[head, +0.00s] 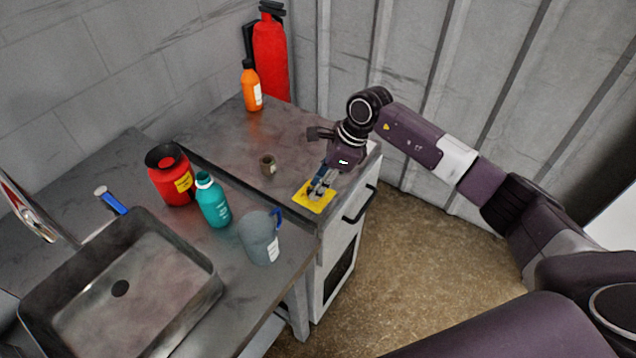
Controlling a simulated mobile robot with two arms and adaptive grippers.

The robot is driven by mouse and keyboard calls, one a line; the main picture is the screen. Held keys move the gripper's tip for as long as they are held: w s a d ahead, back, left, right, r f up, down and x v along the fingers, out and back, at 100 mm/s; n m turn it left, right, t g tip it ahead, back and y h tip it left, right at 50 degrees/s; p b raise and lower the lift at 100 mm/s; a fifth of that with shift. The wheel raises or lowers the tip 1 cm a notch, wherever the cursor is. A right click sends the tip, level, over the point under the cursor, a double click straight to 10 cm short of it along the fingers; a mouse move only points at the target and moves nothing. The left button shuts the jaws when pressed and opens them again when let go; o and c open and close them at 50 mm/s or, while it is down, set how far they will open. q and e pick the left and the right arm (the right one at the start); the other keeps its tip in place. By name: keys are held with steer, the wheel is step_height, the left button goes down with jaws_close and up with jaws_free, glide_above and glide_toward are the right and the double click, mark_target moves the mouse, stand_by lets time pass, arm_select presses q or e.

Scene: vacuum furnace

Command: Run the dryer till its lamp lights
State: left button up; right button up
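A light grey cabinet (343,240) with a dark top and a black bar handle (359,205) stands in the middle; it may be the dryer. A yellow plate (303,202) lies at the front corner of its top. My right gripper (318,192) points down over this plate, its fingertips at or just above it. The fingers look close together, but I cannot tell whether they hold anything or touch the plate. They cover part of the plate, and any control there is hidden. I cannot make out a lit lamp. My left gripper is not in view.
A red container (170,178), teal bottle (212,202) and grey jug (259,240) stand by the sink (120,290). A fire extinguisher (270,55) is behind. The floor at right is clear.

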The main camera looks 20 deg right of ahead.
jaws_close()
steer(key=shift+m, duration=0.4)
steer(key=m+t+b, duration=0.1)
steer(key=m, duration=0.1)
steer(key=m+t+h+b, duration=0.1)
steer(key=m, duration=0.1)
steer(key=shift+s+a+f+m, duration=0.1)
steer(key=shift+s+a+m, duration=0.1)
steer(key=shift+m, duration=0.1)
steer(key=m+h+b, duration=0.1)
steer(key=m+b, duration=0.1)
steer(key=m, duration=0.1)
steer(key=shift+a+t, duration=0.1)
steer(key=shift+t, duration=0.2)
steer(key=shift+a+m+h+b, duration=0.1)
steer(key=shift+m+h+b, duration=0.5)
steer(key=shift+m+b, duration=0.8)
steer(key=shift+m+p, duration=0.3)
steer(key=shift+m, duration=0.2)
jaws_free()
steer(key=shift+s, duration=0.1)
